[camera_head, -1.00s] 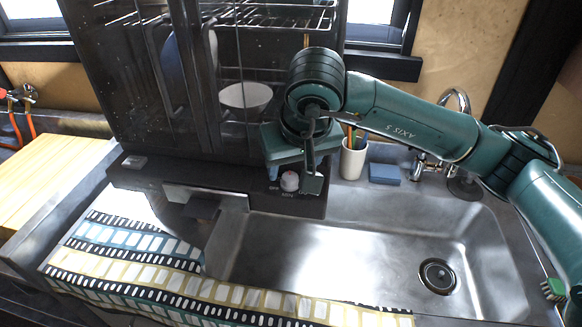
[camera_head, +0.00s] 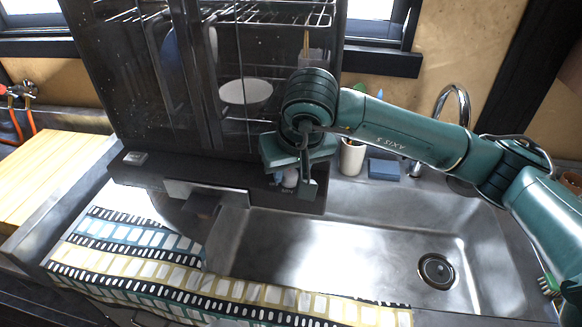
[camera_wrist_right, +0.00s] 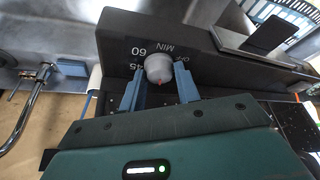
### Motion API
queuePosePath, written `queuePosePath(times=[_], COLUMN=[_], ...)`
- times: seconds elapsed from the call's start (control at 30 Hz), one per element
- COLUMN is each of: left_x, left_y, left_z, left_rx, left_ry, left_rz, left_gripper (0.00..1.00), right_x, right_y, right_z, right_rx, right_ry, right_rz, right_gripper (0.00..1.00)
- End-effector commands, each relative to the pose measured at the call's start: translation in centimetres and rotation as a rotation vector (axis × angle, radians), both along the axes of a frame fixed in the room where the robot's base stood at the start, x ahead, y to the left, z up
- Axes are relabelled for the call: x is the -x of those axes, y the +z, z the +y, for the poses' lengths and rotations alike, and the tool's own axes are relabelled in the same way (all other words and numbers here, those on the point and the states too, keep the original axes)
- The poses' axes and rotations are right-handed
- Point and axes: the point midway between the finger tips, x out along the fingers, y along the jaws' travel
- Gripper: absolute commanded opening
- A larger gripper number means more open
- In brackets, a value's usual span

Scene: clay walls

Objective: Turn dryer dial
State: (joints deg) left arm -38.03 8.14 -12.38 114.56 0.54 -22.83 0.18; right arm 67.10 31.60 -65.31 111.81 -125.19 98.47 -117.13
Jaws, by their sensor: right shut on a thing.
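The dryer (camera_head: 180,90) is a dark cabinet with glass doors and wire racks, standing behind the sink. Its light grey round dial (camera_wrist_right: 160,68) sits on the dark front panel (camera_wrist_right: 110,30), beside the marks MIN, 60 and 45. A small red mark shows on the dial's lower edge. My right gripper (camera_wrist_right: 160,88) has one blue finger on each side of the dial and is shut on it. In the head view the right gripper (camera_head: 297,181) partly hides the dial (camera_head: 290,178). My left gripper is not in view.
The steel sink (camera_head: 330,245) lies in front and to the right, with a tap (camera_head: 455,105) behind it. A white cup (camera_head: 352,157) and blue sponge (camera_head: 384,169) stand close to my right gripper. A patterned cloth (camera_head: 140,260) covers the front left.

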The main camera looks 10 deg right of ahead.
Motion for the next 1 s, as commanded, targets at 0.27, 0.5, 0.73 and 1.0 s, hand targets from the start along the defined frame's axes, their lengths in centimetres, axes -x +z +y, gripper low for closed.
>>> queuePosePath(times=[0.27, 0.5, 0.73, 1.0], left_x=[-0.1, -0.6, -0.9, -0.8], left_y=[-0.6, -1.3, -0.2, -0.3], left_z=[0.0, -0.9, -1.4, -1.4], left_rx=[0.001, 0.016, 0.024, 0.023], left_ry=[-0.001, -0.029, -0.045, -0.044], left_rz=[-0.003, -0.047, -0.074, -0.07], left_gripper=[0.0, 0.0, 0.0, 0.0], right_x=[0.0, -0.1, 0.0, 0.0], right_y=[-0.2, -0.4, 0.1, 0.1], right_z=[0.1, 0.2, 0.1, 0.1], right_rx=[0.0, 0.001, 0.0, 0.0], right_ry=[-0.025, -0.217, -0.278, -0.276], right_rz=[-0.001, -0.003, -0.002, -0.001], right_gripper=[0.09, 0.09, 0.09, 0.39])
